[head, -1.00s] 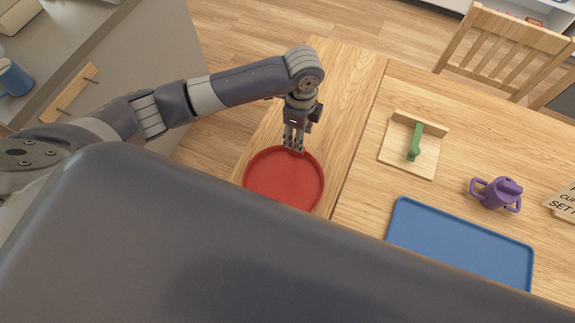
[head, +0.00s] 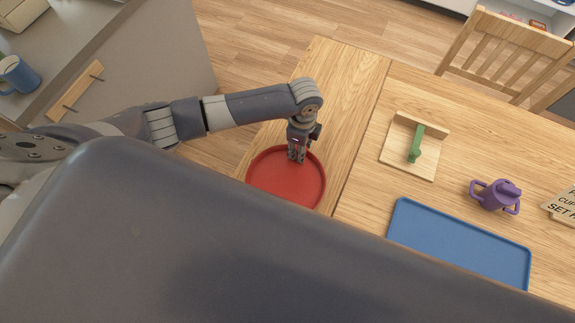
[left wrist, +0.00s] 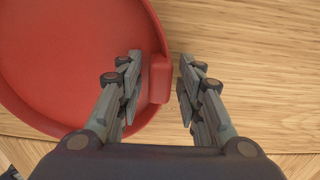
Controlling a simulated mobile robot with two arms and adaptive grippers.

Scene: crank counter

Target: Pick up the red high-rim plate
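The red high-rim plate (head: 283,188) lies on the wooden table near its left edge. Its lower part in the head view is hidden behind my own body. My left gripper (head: 297,158) is at the plate's far rim. In the left wrist view the red plate (left wrist: 75,60) fills the left side. My left gripper (left wrist: 161,82) is open there, with one finger over the inside of the plate and the other outside the rim. A section of rim lies between the fingers, with a gap to the outer finger. My right gripper is not in view.
A blue tray (head: 460,241) lies to the right of the plate. Beyond it are a wooden board with a green crank (head: 415,152), a purple two-handled cup (head: 497,195) and a sign (head: 563,205). A chair (head: 507,50) stands at the far side.

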